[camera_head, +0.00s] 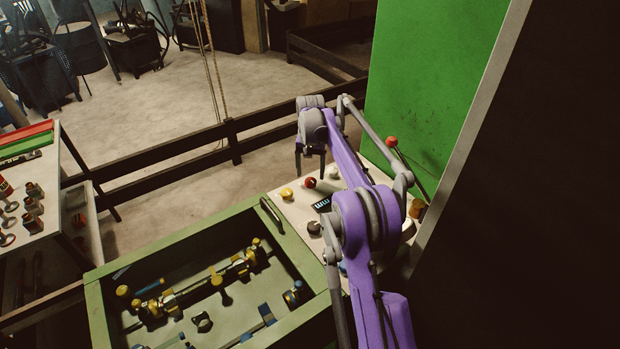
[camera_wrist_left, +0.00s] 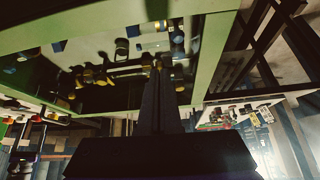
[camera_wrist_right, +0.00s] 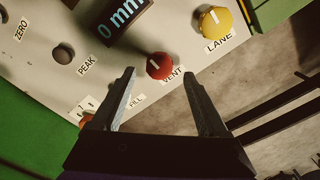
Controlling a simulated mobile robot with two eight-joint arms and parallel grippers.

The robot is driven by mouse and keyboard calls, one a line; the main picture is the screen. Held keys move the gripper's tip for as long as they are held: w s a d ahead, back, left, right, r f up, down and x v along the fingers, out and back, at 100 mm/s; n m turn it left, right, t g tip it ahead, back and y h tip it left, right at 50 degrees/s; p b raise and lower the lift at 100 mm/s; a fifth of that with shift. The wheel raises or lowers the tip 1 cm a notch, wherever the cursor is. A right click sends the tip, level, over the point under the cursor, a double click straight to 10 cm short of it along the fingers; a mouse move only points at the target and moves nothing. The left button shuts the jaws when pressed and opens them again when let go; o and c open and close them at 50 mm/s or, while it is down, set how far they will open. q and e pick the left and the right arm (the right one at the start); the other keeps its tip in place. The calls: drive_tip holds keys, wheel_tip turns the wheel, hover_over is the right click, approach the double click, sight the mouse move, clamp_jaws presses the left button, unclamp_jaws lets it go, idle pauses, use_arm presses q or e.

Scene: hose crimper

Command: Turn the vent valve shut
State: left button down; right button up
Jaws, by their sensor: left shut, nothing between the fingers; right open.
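The vent valve is a round red knob (camera_wrist_right: 160,66) with a white pointer line, above its VENT label, on a pale control panel (camera_wrist_right: 30,80). In the head view the red knob (camera_head: 310,183) sits just below my right gripper (camera_head: 310,168). My right gripper (camera_wrist_right: 159,78) is open, and in its wrist view the knob lies between and a little beyond the fingertips, with a finger on each side. I cannot tell whether they touch it. My left gripper (camera_wrist_left: 162,72) is shut and empty, near a green-framed tray; it is out of the head view.
A yellow LANE knob (camera_wrist_right: 215,20) and a 0 mm display (camera_wrist_right: 116,18) flank the vent knob. A red-balled lever (camera_head: 391,141) stands by the green cabinet (camera_head: 430,80). The green-framed tray (camera_head: 100,315) holds brass fittings. A dark rail (camera_head: 232,130) runs behind.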

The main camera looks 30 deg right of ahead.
sight(310, 180)
drive_tip(key=f, duration=0.2)
drive_tip(key=shift+s+f, duration=0.2)
drive_tip(key=shift+f, duration=0.2)
drive_tip(key=shift+w+f, duration=0.1)
drive_tip(key=shift+f, duration=0.05)
drive_tip(key=shift+c, duration=0.2)
clamp_jaws()
